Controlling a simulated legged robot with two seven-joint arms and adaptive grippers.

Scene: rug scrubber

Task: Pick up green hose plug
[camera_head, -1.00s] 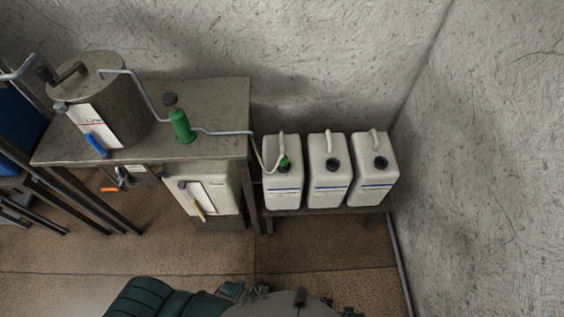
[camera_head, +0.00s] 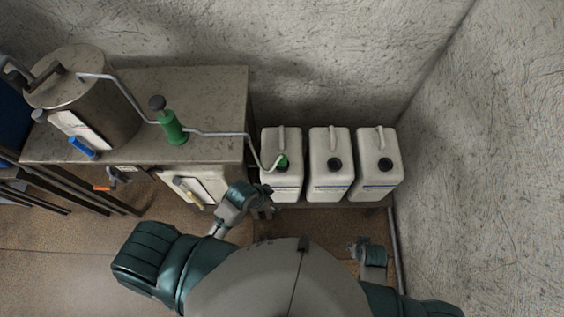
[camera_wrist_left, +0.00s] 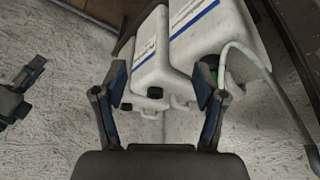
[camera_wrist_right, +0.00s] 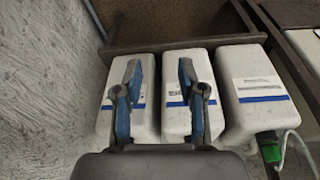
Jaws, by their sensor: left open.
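The green hose plug (camera_head: 283,161) sits in the mouth of the leftmost white canister (camera_head: 281,185), with a grey hose (camera_head: 262,160) running from it. In the left wrist view the plug (camera_wrist_left: 213,62) is partly hidden behind my right-hand finger. It also shows at the lower right of the right wrist view (camera_wrist_right: 270,150). My left gripper (camera_head: 264,197) is open and empty, near the front of that canister and apart from the plug. My right gripper (camera_head: 358,248) is in front of the bench toward the right; its fingers (camera_wrist_right: 160,72) are apart with nothing between them.
Two more white canisters (camera_head: 330,180) (camera_head: 377,180) with black caps stand to the right on the low bench. A table (camera_head: 215,90) at left holds a metal tank (camera_head: 100,110) and a green hand pump (camera_head: 170,128). Walls close off the back and right.

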